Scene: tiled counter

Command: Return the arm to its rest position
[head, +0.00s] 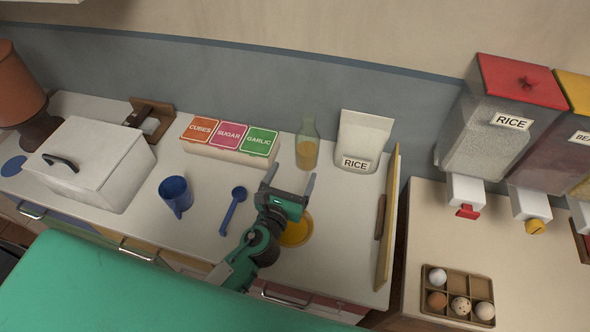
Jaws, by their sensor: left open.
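My left gripper (293,175) is open above the counter (345,265), with its fingers pointing to the back wall. I see nothing between its fingers. My green and black left arm reaches up to it from the bottom of the head view. A yellow round dish (297,232) lies just beside the wrist and is partly hidden by it. A glass bottle with orange contents (307,153) appears just beyond the fingertips; I cannot tell the exact gap. My right gripper is not in view.
A blue spoon (233,210), blue mug (177,196) and white lidded box (92,165) are left. Labelled tubs (228,152) and a rice bag (360,142) stand behind. A board (388,215) stands at the right edge. Further right are an egg tray (457,296) and dispensers (490,130).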

